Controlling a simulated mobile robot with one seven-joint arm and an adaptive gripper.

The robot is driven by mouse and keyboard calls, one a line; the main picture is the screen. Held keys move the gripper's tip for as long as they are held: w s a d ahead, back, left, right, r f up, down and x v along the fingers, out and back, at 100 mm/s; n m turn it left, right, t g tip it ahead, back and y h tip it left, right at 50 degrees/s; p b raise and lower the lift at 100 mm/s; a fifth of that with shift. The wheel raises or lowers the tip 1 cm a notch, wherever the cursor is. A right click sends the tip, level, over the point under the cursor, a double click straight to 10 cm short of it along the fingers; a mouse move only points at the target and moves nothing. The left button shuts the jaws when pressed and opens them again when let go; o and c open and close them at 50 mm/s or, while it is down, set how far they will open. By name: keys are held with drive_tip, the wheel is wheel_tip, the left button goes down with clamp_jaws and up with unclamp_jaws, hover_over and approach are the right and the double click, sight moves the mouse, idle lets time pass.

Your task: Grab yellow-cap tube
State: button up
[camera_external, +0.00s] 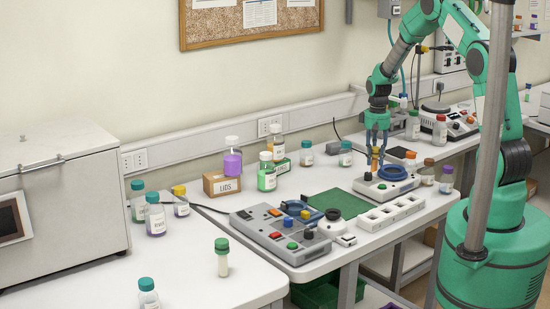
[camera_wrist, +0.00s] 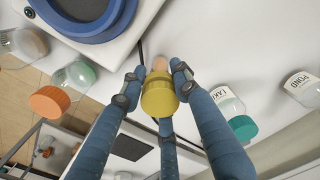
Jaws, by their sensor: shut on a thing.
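The yellow-cap tube (camera_wrist: 158,100) is upright between the blue fingers of my gripper (camera_wrist: 155,78) in the wrist view, its yellow cap facing the camera. My gripper is shut on it. Most of the tube body is hidden below the cap. In the external view my gripper (camera_external: 376,147) points down at the back of the right part of the bench, with a yellow-orange bit of the tube (camera_external: 375,158) showing between the fingers. I cannot tell whether the tube's bottom touches the bench.
A blue-ringed device (camera_external: 392,173) stands just in front of my gripper. An orange-cap bottle (camera_wrist: 49,102) and a teal-cap bottle (camera_wrist: 242,127) flank it in the wrist view. A white slotted block (camera_external: 390,212) and green mat (camera_external: 338,202) lie nearby. Another yellow-cap bottle (camera_external: 181,205) stands left.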

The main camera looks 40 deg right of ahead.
drive_tip(key=shift+r, duration=0.15)
wheel_tip(320, 180, up, 10)
drive_tip(key=shift+f, duration=0.15)
idle(0.5)
drive_tip(key=shift+w, duration=0.1)
idle(0.5)
